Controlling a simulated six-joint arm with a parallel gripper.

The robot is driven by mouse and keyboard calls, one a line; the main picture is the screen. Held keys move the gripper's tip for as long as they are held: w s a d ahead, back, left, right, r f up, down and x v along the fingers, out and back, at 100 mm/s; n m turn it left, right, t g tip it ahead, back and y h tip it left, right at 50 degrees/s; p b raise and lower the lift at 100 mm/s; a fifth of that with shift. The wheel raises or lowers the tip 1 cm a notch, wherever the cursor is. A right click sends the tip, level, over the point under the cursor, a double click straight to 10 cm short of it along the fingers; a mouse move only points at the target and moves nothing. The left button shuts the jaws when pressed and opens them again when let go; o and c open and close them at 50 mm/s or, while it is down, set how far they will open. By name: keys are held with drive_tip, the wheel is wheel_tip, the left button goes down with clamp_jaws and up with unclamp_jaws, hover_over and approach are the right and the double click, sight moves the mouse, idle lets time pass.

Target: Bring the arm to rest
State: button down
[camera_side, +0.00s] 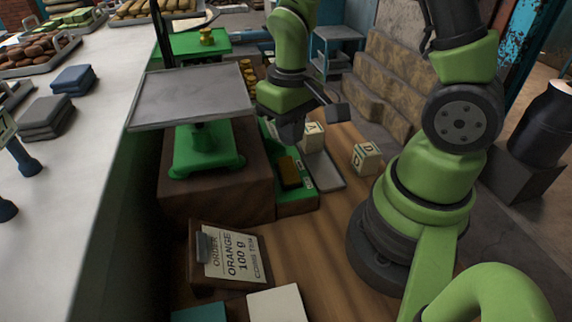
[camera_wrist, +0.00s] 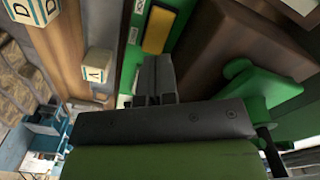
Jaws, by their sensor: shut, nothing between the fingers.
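My gripper (camera_side: 292,133) hangs from my green arm over the wooden bench, right of the green scale. In the wrist view my gripper (camera_wrist: 155,85) shows its dark fingers together with nothing between them. Below and in front of it is a green tray (camera_side: 298,203) holding a yellow-brown block (camera_side: 289,171); the block also shows in the wrist view (camera_wrist: 158,30). A lettered cream cube (camera_side: 314,138) stands just right of the gripper in the side view; I cannot tell whether they touch there. In the wrist view the cube (camera_wrist: 97,66) is apart from the fingers.
A second lettered cube (camera_side: 366,157) lies farther right. The green scale with its grey pan (camera_side: 190,97) stands on a brown wooden box (camera_side: 217,196) to the left. An order sign reading orange 100 g (camera_side: 231,255) stands in front. Bare bench (camera_side: 320,240) lies right of the sign.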

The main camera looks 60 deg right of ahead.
drive_tip(key=s+a+r+t+y, duration=0.1)
drive_tip(key=s+a+r+t, duration=0.1)
drive_tip(key=r, duration=0.7)
drive_tip(key=s+a+r+m+t+y, duration=0.1)
drive_tip(key=s+a+r+t, duration=0.1)
drive_tip(key=s+r+t, duration=0.3)
drive_tip(key=shift+s+a+r, duration=0.15)
drive_tip(key=shift+s+r, duration=0.2)
drive_tip(key=shift+r, duration=1.5)
